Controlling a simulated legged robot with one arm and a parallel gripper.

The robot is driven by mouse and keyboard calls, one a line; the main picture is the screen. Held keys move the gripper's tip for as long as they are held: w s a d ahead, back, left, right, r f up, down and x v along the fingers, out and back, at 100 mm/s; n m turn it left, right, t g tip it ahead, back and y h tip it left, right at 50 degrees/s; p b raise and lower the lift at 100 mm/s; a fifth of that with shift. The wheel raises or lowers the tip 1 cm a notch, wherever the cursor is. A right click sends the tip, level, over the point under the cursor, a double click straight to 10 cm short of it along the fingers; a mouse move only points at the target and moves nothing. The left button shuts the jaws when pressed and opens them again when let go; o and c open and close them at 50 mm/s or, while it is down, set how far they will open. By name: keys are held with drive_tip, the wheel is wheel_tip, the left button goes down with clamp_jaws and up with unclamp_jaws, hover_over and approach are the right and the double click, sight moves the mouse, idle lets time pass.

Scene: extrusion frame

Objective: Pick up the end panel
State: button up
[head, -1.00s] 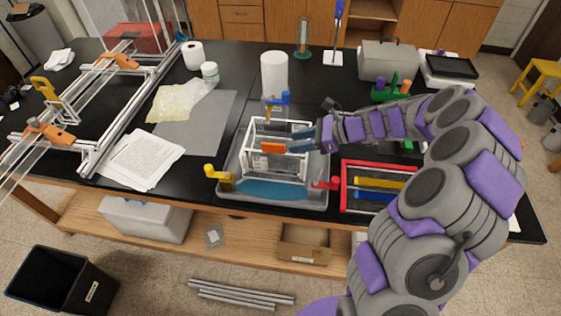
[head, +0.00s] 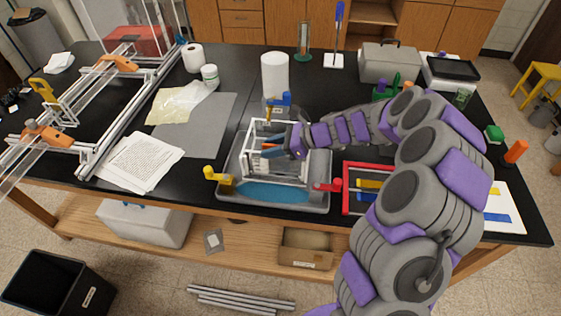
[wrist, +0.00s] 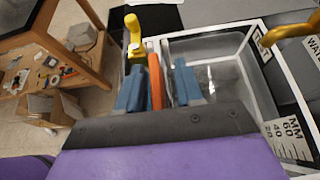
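A white open box frame (head: 294,140) stands in a grey tray (head: 324,175) on the black bench. My gripper (head: 268,146) reaches in from the right over the frame. Its blue fingers (wrist: 172,82) are apart, with the plate's edge between them. Contact cannot be made out, and the fingers hide much of the panel.
Yellow (head: 218,180) and red (head: 327,186) clamps sit at the tray's front corners, and a blue one (head: 279,99) behind. A red rack (head: 347,190) stands right of the tray. Papers (head: 141,160) and a grey mat (head: 205,125) lie left.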

drive_tip(key=shift+s+a, duration=0.1)
drive_tip(key=shift+a, duration=1.05)
drive_tip(key=c, duration=0.3)
drive_tip(key=shift+d+f, duration=0.1)
drive_tip(key=shift+d, duration=0.2)
drive_tip(key=c, duration=0.3)
drive_tip(key=shift+d, duration=0.45)
clamp_jaws()
drive_tip(key=shift+a, duration=0.15)
